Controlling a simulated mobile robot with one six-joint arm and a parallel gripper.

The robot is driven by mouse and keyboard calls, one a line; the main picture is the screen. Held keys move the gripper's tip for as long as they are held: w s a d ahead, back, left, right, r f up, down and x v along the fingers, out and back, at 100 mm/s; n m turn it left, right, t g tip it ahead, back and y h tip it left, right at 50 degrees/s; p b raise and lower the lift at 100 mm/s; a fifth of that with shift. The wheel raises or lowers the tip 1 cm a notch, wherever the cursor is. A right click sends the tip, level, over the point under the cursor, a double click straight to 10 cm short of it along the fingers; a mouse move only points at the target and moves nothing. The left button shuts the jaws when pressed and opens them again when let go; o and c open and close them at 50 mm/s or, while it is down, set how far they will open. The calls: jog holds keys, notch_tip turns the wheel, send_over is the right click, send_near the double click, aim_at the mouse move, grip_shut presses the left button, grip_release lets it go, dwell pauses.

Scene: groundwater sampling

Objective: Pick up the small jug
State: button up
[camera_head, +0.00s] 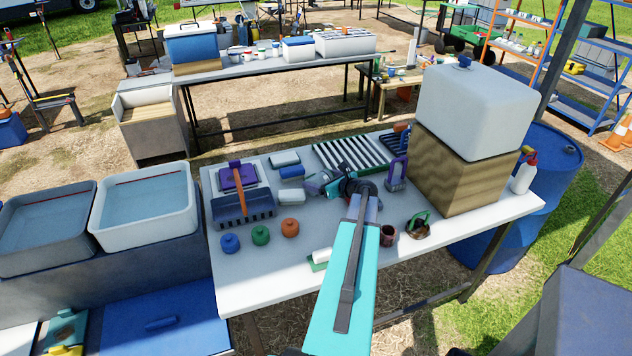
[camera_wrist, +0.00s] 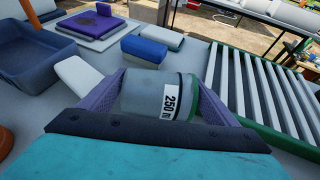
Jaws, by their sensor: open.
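The small jug (camera_head: 313,182) is a grey, see-through vessel on the white table, left of my wrist in the head view. In the wrist view the jug (camera_wrist: 148,92) shows a white label reading "250 m" and a green edge at its right. My gripper (camera_wrist: 155,95) is open, with one purple finger on each side of the jug. I cannot tell whether the fingers touch it. The jug's lower part is hidden behind my gripper. In the head view my gripper (camera_head: 324,187) is small and partly merged with the jug.
A slatted rack (camera_wrist: 265,100) stands close on the right. A blue sponge-like block (camera_wrist: 145,48), a white block (camera_wrist: 85,78) and a blue-grey tray (camera_wrist: 35,50) lie to the left. A large white container (camera_head: 475,105) stands on a wooden block at the table's right.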

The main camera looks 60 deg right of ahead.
dwell(0.4)
jog(key=c, duration=0.8)
jog(key=shift+r, duration=0.2)
jog(key=shift+r+b, duration=0.55)
jog(key=shift+r, duration=0.25)
jog(key=shift+s+a+r+b, duration=0.2)
jog(key=shift+s+r+b, duration=0.2)
jog(key=shift+r, duration=0.3)
jog(key=s+a+b, duration=0.1)
jog(key=s+a, duration=0.1)
jog(key=s, duration=0.2)
jog(key=s+a+r+b, duration=0.1)
jog(key=s+a+b, duration=0.1)
jog(key=s, duration=0.3)
jog(key=s+a+b, duration=0.1)
jog(key=s+a, duration=0.1)
jog(key=s, duration=0.2)
jog(key=shift+s+a+r, duration=0.15)
jog(key=shift+s+r, duration=0.15)
jog(key=shift+s, duration=0.1)
